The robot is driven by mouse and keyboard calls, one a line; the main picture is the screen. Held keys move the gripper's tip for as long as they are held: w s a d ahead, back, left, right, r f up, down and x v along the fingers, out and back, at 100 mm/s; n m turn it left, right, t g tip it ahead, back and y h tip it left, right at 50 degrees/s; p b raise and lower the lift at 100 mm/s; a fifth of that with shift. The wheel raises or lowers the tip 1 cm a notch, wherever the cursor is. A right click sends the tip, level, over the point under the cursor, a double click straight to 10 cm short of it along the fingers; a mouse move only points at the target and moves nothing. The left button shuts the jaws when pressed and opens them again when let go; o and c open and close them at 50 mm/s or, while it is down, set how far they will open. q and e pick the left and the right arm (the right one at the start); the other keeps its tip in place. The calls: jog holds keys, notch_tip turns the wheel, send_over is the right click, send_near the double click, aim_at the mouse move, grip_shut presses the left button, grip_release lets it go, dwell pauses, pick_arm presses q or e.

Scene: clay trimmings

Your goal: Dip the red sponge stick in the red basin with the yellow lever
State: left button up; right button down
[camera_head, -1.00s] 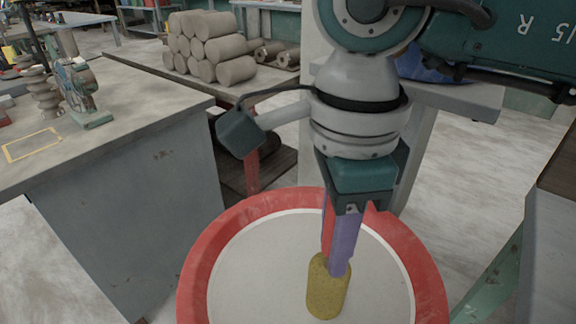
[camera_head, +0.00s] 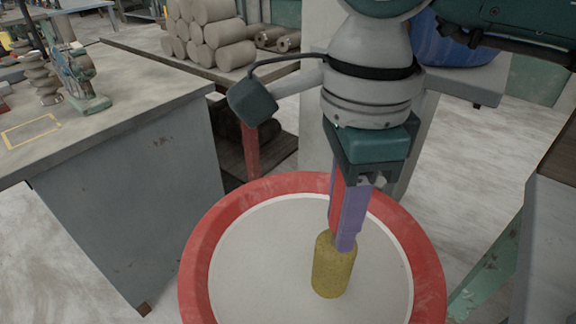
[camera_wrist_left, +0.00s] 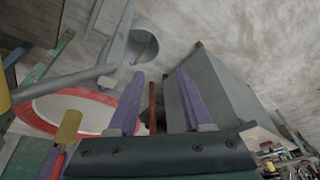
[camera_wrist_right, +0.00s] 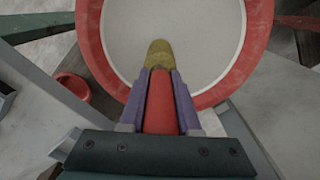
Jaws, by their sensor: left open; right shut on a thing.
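The red sponge stick (camera_head: 336,205) has a red handle and a yellow sponge end (camera_head: 333,268) pointing down. My right gripper (camera_head: 347,235) is shut on the handle; its purple fingers also flank the handle in the right wrist view (camera_wrist_right: 161,80). The red basin (camera_head: 214,232) is round, with a pale surface inside. The sponge is over this surface, right of its middle; I cannot tell whether it touches. My left gripper (camera_wrist_left: 160,75) is open and empty in the left wrist view and out of the head view. I cannot make out a lever on the basin; a yellow piece (camera_wrist_left: 3,95) shows at that view's left edge.
A grey workbench (camera_head: 125,185) stands left of the basin. Clay logs (camera_head: 205,35) are stacked behind. A blue container (camera_head: 450,42) sits behind my right arm. A small red vessel (camera_wrist_right: 72,92) is near the basin in the right wrist view.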

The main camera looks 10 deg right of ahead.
jog(key=shift+r+p, duration=2.75)
jog(key=shift+r, duration=1.55)
